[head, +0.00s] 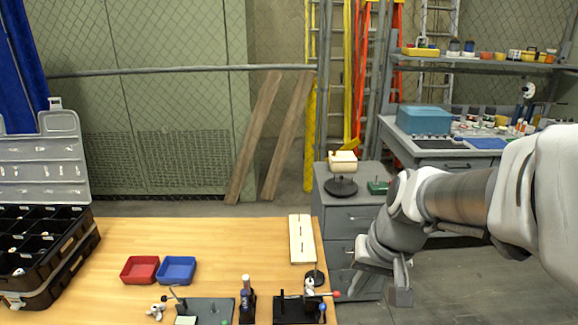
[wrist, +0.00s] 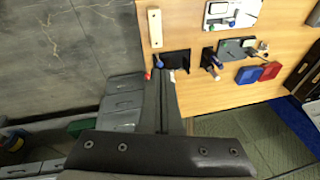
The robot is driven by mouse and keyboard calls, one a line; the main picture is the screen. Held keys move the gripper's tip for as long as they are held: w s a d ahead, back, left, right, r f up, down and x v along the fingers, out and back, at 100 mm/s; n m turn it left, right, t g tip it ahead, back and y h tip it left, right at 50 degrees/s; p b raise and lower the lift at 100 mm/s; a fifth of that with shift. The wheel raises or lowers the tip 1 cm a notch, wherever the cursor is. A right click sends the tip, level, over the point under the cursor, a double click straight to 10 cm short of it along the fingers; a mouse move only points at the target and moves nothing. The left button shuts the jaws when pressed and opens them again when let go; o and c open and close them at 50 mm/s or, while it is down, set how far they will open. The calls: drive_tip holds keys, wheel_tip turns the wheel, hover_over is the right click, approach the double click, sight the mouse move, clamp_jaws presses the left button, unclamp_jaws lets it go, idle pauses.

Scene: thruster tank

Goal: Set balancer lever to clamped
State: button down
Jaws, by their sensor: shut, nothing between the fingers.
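A small black-based device (head: 292,310) stands at the table's front right corner. A lever tipped with a red ball (head: 336,293) sticks out to its right, and a blue knob (head: 322,307) sits below. No label is readable, so I cannot be sure that this is the balancer. In the wrist view the black base (wrist: 176,60) and red ball (wrist: 147,75) show just beyond the fingers. My gripper (head: 400,294) is shut and empty, right of the table and apart from the lever in the head view. The wrist view shows its dark fingers (wrist: 165,95) together.
A grey plate fixture (head: 208,308), a dark stand with a blue and white top (head: 246,300), and red (head: 140,269) and blue (head: 177,269) trays share the table. A grey drawer cabinet (head: 345,215) stands behind my gripper.

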drive_tip(key=w+d+f+m+b, duration=0.2)
drive_tip(key=w+d+f, duration=0.3)
drive_tip(key=f, duration=0.5)
drive_tip(key=shift+w+m+y+b, duration=0.35)
drive_tip(key=shift+w+b, duration=0.3)
drive_tip(key=shift+w, duration=0.35)
drive_tip(key=b, duration=0.2)
hover_over(322, 314)
drive_tip(key=s+d, duration=0.1)
drive_tip(key=d, duration=0.2)
wheel_tip(322, 314, down, 10)
drive_tip(key=shift+s+a+f, duration=0.2)
